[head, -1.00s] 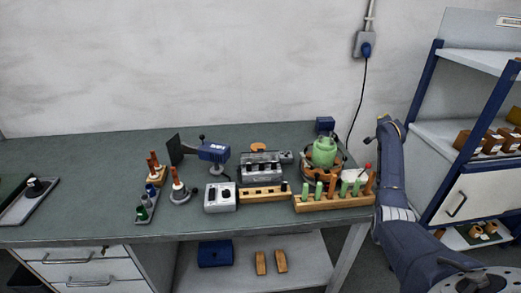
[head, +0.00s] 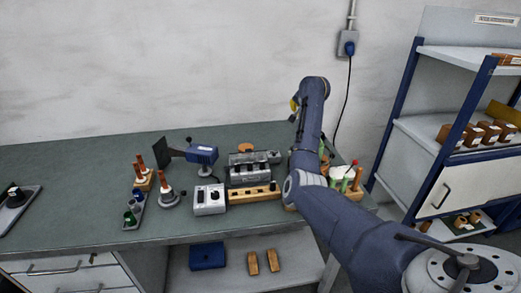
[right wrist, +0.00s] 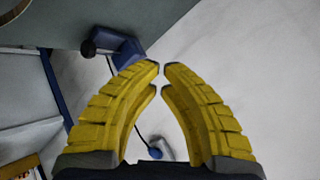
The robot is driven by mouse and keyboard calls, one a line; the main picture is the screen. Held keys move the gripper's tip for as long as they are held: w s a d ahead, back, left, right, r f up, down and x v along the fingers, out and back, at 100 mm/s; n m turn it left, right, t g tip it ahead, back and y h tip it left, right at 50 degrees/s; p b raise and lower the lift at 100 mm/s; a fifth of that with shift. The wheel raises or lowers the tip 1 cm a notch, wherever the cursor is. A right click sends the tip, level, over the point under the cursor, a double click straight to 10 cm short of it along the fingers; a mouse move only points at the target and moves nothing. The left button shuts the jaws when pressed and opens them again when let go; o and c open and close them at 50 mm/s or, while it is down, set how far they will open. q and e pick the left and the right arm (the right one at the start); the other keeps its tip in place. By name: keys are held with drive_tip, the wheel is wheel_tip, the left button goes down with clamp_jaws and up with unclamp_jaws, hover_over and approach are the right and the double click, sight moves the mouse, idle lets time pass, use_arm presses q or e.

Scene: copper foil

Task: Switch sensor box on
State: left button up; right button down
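A grey box with dark knobs (head: 209,199) stands near the front middle of the table in the head view. A small blue box (right wrist: 120,47) with a black ball-ended lever (right wrist: 89,48) shows in the right wrist view at the table's edge; my arm hides it in the head view. I cannot tell which is the sensor box, or either switch's state. My right gripper (right wrist: 161,67) has yellow fingers, empty, with tips almost meeting. They appear just below the blue box in that picture, apart from it as far as I can tell. My left gripper is out of view.
My right arm covers much of the peg rack (head: 355,192). A blue device on a stand (head: 202,155), a grey slotted block (head: 247,175) and a wooden strip (head: 254,194) stand nearby. A cable runs to a wall socket (head: 347,43). The table's left part (head: 80,180) is mostly clear.

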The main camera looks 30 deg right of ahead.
drive_tip(key=s+a+n+g+y, duration=0.1)
drive_tip(key=a+n, duration=0.4)
drive_tip(key=a, duration=0.5)
drive_tip(key=s+a+n+g+y, duration=0.2)
drive_tip(key=a+n+g, duration=0.2)
drive_tip(key=a, duration=0.6)
drive_tip(key=shift+a+f+n, duration=0.2)
drive_tip(key=shift+a+n, duration=0.1)
drive_tip(key=shift+n, duration=0.4)
drive_tip(key=shift+f, duration=0.1)
drive_tip(key=x, duration=1.2)
drive_tip(key=shift+s+f, duration=0.1)
drive_tip(key=shift+s, duration=0.05)
drive_tip(key=shift+f, duration=0.85)
